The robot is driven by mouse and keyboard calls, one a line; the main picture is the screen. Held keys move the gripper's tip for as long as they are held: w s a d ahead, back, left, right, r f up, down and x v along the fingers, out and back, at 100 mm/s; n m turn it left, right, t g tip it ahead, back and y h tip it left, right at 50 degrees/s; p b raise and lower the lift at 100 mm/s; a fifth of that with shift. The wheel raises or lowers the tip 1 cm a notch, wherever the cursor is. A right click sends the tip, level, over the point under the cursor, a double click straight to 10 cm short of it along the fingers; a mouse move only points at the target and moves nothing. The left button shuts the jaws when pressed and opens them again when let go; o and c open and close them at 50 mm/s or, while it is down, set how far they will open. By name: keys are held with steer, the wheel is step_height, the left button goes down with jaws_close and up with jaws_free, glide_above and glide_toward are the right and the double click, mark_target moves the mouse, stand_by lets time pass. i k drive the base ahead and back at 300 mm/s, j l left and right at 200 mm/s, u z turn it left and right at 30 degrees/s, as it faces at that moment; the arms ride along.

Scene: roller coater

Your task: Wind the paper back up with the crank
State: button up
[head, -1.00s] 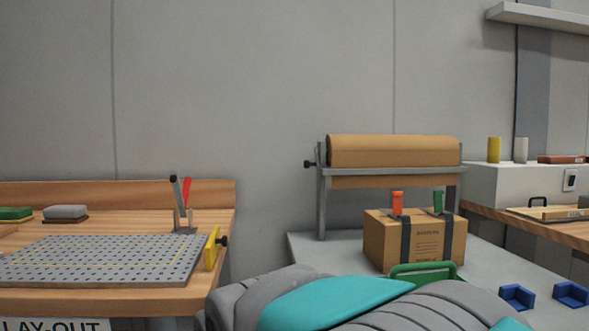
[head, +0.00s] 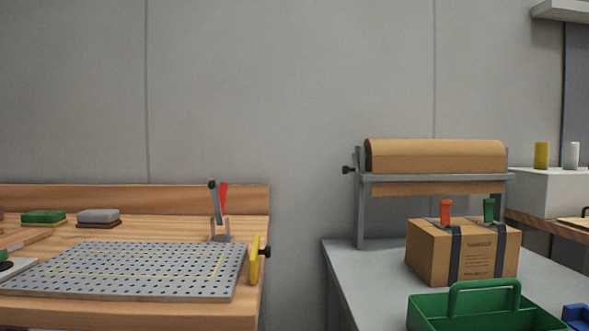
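A thick roll of brown paper (head: 435,156) sits in a grey metal stand (head: 361,212) on the grey table at the right. A strip of paper (head: 430,188) hangs below the stand's front bar. A small dark crank knob (head: 348,170) sticks out at the left end of the stand. My gripper is not in view, so its state and distance from the crank cannot be seen.
A strapped cardboard box (head: 432,250) stands before the roll, with a green tote (head: 470,308) in front. At left is a wooden bench with a perforated plate (head: 130,270) and a red-handled clamp (head: 220,205). A gap separates bench and grey table (head: 345,262).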

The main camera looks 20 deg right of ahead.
mark_target(374, 146)
steer(key=i+j+z, duration=0.15)
steer(key=z, duration=0.35)
steer(key=i+j+z, duration=0.15)
steer(key=z, duration=0.35)
steer(key=j+u, duration=0.1)
steer(key=z, duration=0.15)
